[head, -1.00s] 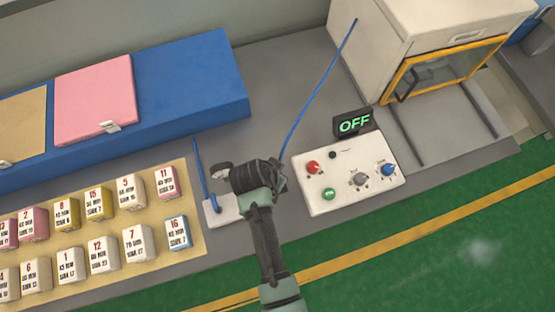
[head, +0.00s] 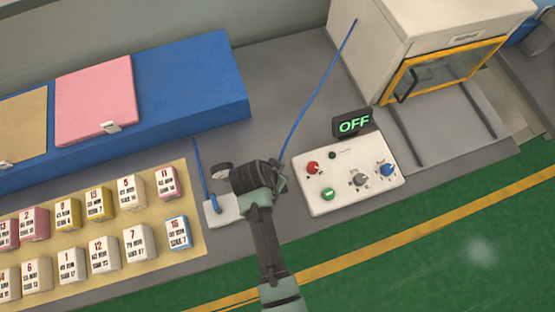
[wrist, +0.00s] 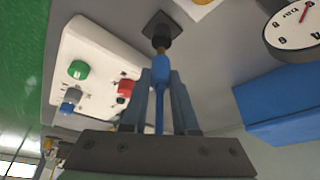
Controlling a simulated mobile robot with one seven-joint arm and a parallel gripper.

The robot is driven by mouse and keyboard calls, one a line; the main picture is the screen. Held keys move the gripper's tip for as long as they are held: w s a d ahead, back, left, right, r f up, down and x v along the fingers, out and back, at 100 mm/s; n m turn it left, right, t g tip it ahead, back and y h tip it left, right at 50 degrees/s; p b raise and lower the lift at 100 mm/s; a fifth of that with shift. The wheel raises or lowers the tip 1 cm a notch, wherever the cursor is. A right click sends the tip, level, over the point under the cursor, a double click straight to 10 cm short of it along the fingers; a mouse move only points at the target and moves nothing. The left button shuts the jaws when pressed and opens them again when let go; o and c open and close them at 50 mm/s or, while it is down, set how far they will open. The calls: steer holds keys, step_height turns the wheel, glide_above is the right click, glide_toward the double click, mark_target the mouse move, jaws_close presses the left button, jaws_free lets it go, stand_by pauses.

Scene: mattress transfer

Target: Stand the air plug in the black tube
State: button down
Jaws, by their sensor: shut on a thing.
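In the wrist view my gripper (wrist: 161,80) is shut on the blue air plug (wrist: 161,66), which points away from the gripper between the two fingers. Just beyond the plug's tip is the black tube (wrist: 160,28) on a dark square base. The tip overlaps the tube's near end in this view; I cannot tell whether it is inside it or only in front of it. In the head view my wrist hides the fingers, the plug and the tube. A blue hose (head: 316,92) rises from behind the wrist toward the upper right.
A white control panel (head: 345,190) with knobs and an "OFF" display (head: 353,123) stands to the right. A round gauge (wrist: 298,30) and a blue block (wrist: 285,105) are close by. Numbered blocks (head: 136,243) lie left; an oven-like box (head: 430,45) stands back right.

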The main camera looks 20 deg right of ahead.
steer(key=shift+f+b, duration=1.6)
steer(key=shift+f, duration=0.45)
steer(key=c, duration=0.6)
jaws_free()
steer(key=shift+r, duration=0.1)
steer(key=b+v, duration=0.1)
steer(key=v, duration=1.1)
steer(key=shift+a+r, duration=0.15)
steer(key=shift+r, duration=0.2)
